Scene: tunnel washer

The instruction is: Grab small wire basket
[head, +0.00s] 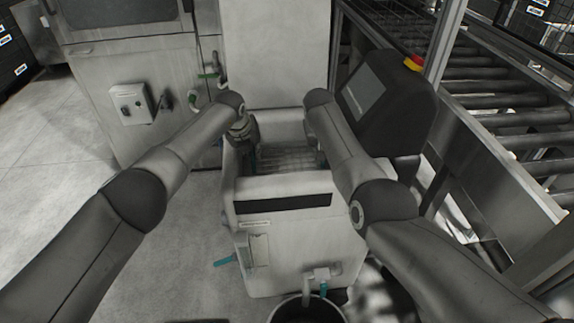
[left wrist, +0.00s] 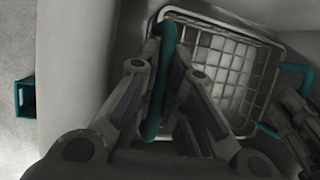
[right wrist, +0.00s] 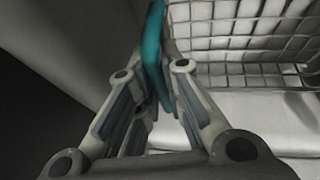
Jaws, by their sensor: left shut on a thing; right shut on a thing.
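The small wire basket (head: 288,160) sits inside the pale open-topped machine, between my two arms. It has a metal grid and teal side handles. In the left wrist view the basket (left wrist: 228,75) lies below, and my left gripper (left wrist: 165,75) is shut on its teal left handle (left wrist: 160,100). In the right wrist view my right gripper (right wrist: 155,85) is shut on the other teal handle (right wrist: 151,50), beside the wire mesh (right wrist: 240,25). In the head view my left gripper (head: 250,152) shows at the basket's left side; the right one is mostly hidden by its arm.
The machine's walls (head: 285,187) stand close around the basket. A roller conveyor (head: 510,95) runs along the right. A dark bucket (head: 306,309) stands in front. Open floor (head: 50,130) lies to the left.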

